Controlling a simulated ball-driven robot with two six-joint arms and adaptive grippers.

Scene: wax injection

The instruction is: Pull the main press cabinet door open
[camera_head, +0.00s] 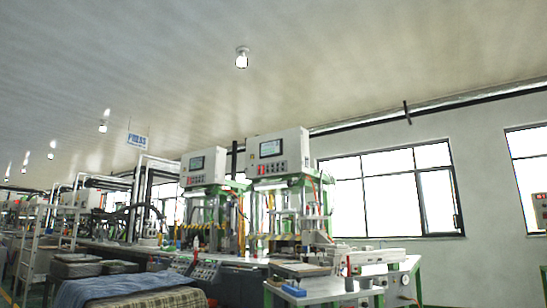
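Two wax presses with green frames stand in the middle of the head view. The nearer press carries a pale control cabinet (293,145) with a small screen and a row of buttons on its front. The press behind it to the left carries a similar cabinet (209,163). I cannot make out a door handle, and I cannot tell which cabinet is the main one. Neither front appears swung open. Neither of my grippers shows in this view.
A work table (330,291) with small items stands in front of the nearer press. A blue cloth (110,288) covers something at lower left, near a white rack (36,250). Windows (395,190) line the right wall. Another control box (541,209) shows at the right edge.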

